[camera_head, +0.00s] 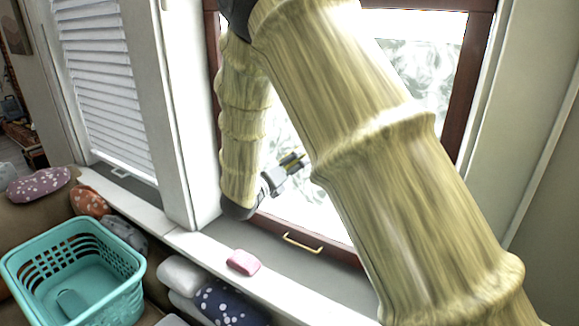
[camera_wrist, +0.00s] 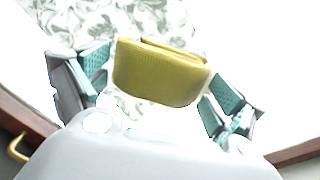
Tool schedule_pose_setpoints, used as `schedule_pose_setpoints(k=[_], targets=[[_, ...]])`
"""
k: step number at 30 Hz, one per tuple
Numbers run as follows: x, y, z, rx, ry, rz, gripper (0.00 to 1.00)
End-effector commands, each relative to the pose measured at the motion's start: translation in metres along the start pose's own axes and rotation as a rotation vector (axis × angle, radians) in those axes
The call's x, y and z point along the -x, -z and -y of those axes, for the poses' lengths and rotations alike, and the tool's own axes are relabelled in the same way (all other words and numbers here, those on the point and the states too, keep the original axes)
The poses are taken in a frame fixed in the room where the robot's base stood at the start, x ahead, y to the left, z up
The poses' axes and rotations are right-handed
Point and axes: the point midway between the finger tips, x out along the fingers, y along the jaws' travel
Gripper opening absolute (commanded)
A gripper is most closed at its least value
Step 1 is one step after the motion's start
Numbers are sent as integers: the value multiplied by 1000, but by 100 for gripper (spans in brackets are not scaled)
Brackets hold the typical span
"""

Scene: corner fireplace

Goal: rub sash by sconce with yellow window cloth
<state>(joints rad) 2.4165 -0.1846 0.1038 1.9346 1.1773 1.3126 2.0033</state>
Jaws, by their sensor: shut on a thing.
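My gripper (camera_head: 291,164) is in front of the bright pane of the brown-framed window sash (camera_head: 330,247), partly screened by my arm in the head view. It is shut on the yellow window cloth (camera_wrist: 160,73), a folded pad between the teal-lined fingers in the wrist view (camera_wrist: 158,88). Only a sliver of the cloth shows in the head view (camera_head: 293,158). The sash has a brass handle (camera_head: 302,243) on its bottom rail. I cannot tell whether the cloth touches the glass. No sconce is visible.
A pink pad (camera_head: 243,262) lies on the white sill ledge. A teal basket (camera_head: 120,262) stands at the lower left among cushions, including a dark dotted one (camera_head: 228,303). A second window with white blinds (camera_head: 100,90) is at the left. My arm covers much of the sash.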

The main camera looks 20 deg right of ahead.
Motion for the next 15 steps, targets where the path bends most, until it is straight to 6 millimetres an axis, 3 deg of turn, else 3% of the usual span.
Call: schedule_pose_setpoints(k=[15], targets=[[-7,0,0,-1,0,1,75]])
